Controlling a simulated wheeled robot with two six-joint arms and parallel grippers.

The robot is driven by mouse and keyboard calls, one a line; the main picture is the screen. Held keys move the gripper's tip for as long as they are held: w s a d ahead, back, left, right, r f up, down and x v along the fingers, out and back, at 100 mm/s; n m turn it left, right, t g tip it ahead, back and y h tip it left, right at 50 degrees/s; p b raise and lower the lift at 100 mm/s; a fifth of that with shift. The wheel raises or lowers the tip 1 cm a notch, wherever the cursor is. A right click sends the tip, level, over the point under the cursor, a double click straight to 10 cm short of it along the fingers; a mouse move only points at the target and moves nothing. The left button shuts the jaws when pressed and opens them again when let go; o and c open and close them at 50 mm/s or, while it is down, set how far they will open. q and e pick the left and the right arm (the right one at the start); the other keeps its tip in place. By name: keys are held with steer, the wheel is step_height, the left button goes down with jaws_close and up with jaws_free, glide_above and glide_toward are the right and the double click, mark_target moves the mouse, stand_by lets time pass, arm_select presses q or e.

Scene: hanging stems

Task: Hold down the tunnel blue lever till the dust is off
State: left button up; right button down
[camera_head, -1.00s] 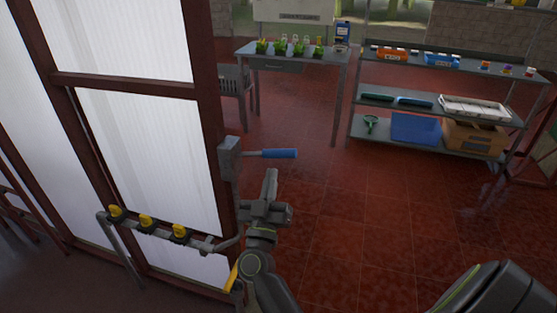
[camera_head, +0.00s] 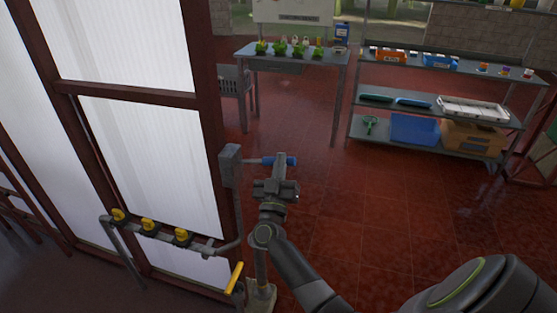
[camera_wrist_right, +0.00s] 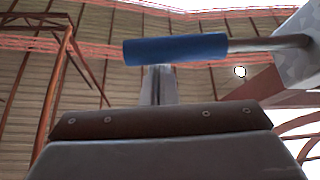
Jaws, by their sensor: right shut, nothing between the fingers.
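No dust can be made out. My left gripper is not in view.
A pipe with several yellow-handled valves (camera_head: 149,226) runs low at the left, before white translucent panels (camera_head: 150,150). A yellow handle (camera_head: 234,278) stands below. A plant table (camera_head: 293,51) and a shelf rack (camera_head: 440,115) stand behind. The red floor between is clear.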

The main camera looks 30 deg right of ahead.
stand_by(0.3)
step_height(320, 180, down, 8)
steer(key=m+g+h+b, duration=0.4)
steer(key=m+g+b, duration=0.2)
steer(key=m, duration=0.5)
steer(key=shift+s+h+b, duration=0.2)
steer(key=shift+h+b, duration=0.1)
steer(key=shift+b, duration=0.65)
steer(key=shift+d+f, duration=0.1)
steer(key=shift+f, duration=0.05)
stand_by(5.1)
